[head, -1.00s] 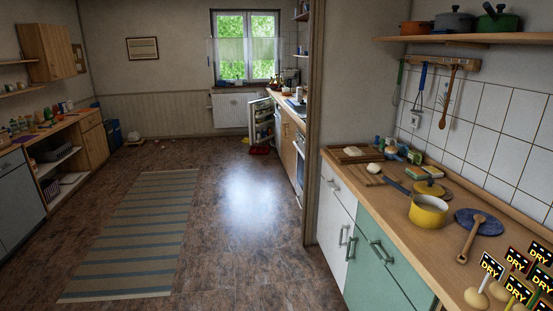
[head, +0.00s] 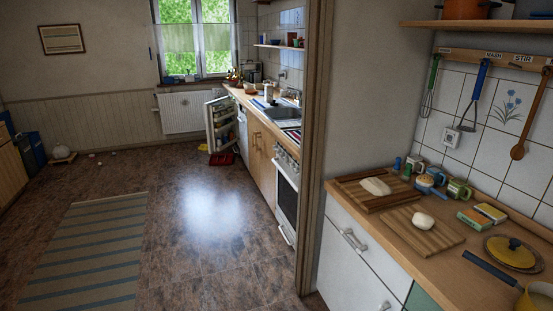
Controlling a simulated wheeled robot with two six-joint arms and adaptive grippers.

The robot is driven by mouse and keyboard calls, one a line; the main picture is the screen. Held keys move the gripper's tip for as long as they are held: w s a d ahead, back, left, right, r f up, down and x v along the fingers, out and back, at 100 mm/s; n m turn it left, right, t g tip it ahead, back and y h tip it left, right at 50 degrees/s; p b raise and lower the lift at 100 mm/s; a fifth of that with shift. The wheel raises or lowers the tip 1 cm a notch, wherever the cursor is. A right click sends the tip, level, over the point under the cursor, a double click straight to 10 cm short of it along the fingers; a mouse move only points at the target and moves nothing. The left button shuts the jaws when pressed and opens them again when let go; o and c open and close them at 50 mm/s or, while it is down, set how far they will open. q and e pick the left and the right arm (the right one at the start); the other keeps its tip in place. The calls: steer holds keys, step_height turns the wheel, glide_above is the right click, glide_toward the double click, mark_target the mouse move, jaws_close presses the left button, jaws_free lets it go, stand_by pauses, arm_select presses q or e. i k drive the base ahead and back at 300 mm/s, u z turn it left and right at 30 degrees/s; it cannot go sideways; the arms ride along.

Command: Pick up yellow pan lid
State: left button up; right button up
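A round yellow pan lid (head: 511,252) with a dark knob lies on the wooden counter at the lower right of the head view. The pan's handle points left past the lid. Neither of my grippers is in view.
The wooden counter (head: 451,277) holds two cutting boards with dough, mugs and small boxes left of the lid. Utensils hang on the tiled wall behind. An open small fridge (head: 222,124) stands far off. The floor (head: 205,238) in the middle is clear.

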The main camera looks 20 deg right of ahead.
mark_target(510, 251)
steer(key=i, duration=1.6)
steer(key=z, duration=3.9)
